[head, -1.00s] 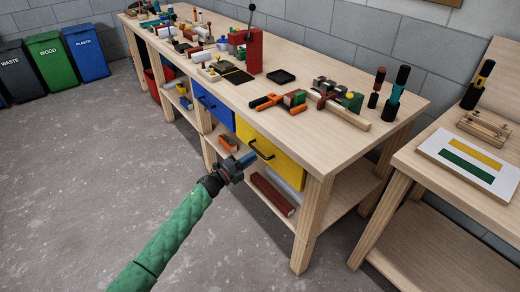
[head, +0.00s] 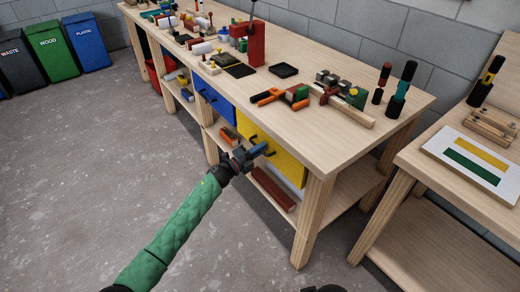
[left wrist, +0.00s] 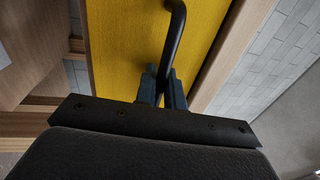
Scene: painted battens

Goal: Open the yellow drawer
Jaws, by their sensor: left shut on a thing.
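The yellow drawer (head: 285,162) is in the workbench, right of the blue drawer (head: 215,103). Its front looks about flush with the bench, with no clear gap. My left gripper (head: 262,149) is at the yellow drawer's dark bar handle (left wrist: 174,38), shut on it. In the left wrist view, my left gripper's fingers (left wrist: 165,92) close around the lower part of the handle, in front of the yellow face. Part of the handle is hidden by the fingers. My right gripper cannot be made out.
The workbench top (head: 320,150) carries tools, a red press (head: 256,45) and a black tray (head: 284,70). A lower shelf holds a brown-red block (head: 272,190). A second table (head: 430,175) stands right. The floor in front of the drawers is clear.

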